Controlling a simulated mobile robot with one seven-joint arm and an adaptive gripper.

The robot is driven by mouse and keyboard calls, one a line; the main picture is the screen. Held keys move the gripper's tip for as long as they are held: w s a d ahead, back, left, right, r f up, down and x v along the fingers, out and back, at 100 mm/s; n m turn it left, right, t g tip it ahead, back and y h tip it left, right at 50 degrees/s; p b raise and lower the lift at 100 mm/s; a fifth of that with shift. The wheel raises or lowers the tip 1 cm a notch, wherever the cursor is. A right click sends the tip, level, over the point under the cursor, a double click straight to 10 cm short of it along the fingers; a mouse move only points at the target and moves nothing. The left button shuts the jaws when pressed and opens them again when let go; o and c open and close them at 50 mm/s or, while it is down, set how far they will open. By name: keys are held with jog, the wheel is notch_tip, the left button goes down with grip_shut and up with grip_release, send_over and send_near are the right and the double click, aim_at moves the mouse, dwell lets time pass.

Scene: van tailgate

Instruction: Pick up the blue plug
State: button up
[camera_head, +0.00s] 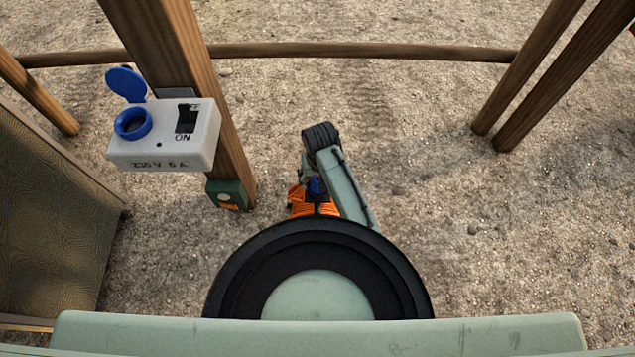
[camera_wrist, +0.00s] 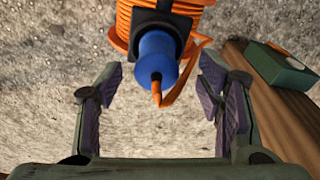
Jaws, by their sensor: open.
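The blue plug (camera_wrist: 156,58) shows in the wrist view, with an orange cable running from its near end. It sits in a dark holder in front of a reel of orange cable (camera_wrist: 128,22). My gripper (camera_wrist: 163,80) is open, with one finger to the left of the plug and one to the right; neither touches it. In the head view the blue plug (camera_head: 316,186) is small, above the orange cable and partly hidden by my arm. My gripper cannot be made out there.
A small green box (camera_head: 228,196) is lower on that post. A patterned panel (camera_head: 50,215) stands at far left. Open gravel lies to the right.

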aim_at(314, 187)
jog(key=f, duration=0.2)
jog(key=w+f+p, duration=0.1)
jog(key=f, duration=0.2)
jog(key=shift+f, duration=0.1)
jog(key=c, duration=1.4)
